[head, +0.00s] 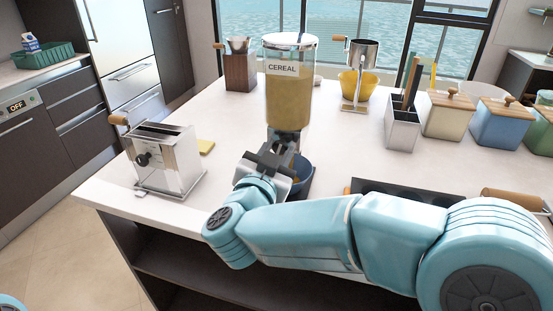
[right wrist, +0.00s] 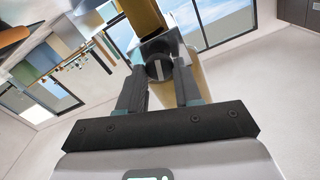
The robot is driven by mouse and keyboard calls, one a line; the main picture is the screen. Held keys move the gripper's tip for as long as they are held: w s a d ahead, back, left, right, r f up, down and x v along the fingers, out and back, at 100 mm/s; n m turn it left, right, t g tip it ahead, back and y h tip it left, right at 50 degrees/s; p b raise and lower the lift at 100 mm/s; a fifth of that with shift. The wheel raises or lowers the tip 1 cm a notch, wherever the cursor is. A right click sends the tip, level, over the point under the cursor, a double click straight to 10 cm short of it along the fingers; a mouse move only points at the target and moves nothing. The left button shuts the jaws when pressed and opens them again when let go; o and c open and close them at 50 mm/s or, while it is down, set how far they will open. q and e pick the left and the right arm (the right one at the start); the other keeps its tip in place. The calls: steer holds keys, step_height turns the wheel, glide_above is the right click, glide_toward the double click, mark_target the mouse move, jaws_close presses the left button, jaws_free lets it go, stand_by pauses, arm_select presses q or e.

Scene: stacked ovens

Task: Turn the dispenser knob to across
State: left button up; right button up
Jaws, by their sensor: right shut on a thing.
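The cereal dispenser (head: 289,95) stands on the white counter, a clear cylinder labelled CEREAL and filled with tan cereal. My right gripper (head: 277,155) is at the dispenser's lower neck, and its arm comes in from the right. In the right wrist view, the fingers of my right gripper (right wrist: 159,72) are closed on either side of the dark round dispenser knob (right wrist: 158,67). A paler bar shows across the knob's face. In the head view the knob is hidden behind the gripper. A blue bowl (head: 304,178) stands under the dispenser, partly hidden by my wrist. My left gripper is out of view.
A utensil holder (head: 402,125) and several lidded canisters (head: 447,115) stand to the right. A dark tray (head: 400,190) lies behind my right arm. The counter between toaster and dispenser is mostly clear.

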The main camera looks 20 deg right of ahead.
steer(key=m+b, duration=0.3)
steer(key=m, duration=0.1)
steer(key=shift+f, duration=0.2)
steer(key=m+b, duration=0.3)
steer(key=shift+d+m, duration=0.1)
steer(key=shift+m, duration=0.2)
steer(key=m+b, duration=0.3)
steer(key=m, duration=0.1)
steer(key=shift+r+m+b, duration=0.1)
steer(key=shift+m+b, duration=1.1)
steer(key=shift+m, duration=0.3)
steer(key=o, duration=1)
